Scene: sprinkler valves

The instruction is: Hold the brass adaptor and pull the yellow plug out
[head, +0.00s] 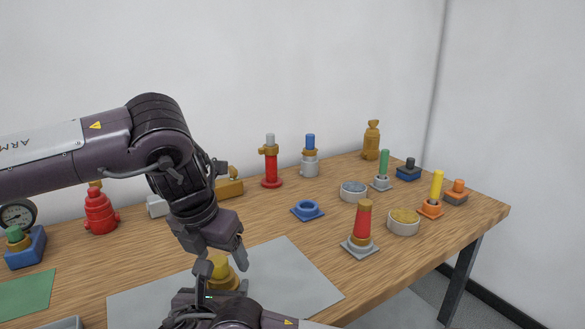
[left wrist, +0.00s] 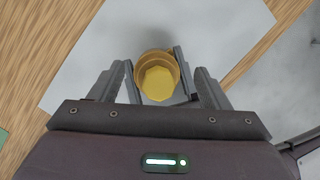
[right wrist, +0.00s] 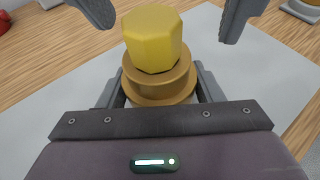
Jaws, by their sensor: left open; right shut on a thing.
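The brass adaptor (right wrist: 160,85) stands upright on the grey mat, with the yellow plug (right wrist: 153,40) seated in its top. In the head view the plug (head: 219,268) shows above the adaptor (head: 226,283), partly covered by my right gripper (head: 222,284). My right gripper is low and shut on the adaptor, one finger on each side of it. My left gripper (head: 224,262) is above the plug, pointing down, open and empty. In the left wrist view the plug (left wrist: 159,84) lies between and beyond its fingers, inside the round adaptor rim (left wrist: 143,64).
The grey mat (head: 290,262) is otherwise clear. To its right stand a red and brass piece on a grey base (head: 361,230) and a round dish (head: 403,222).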

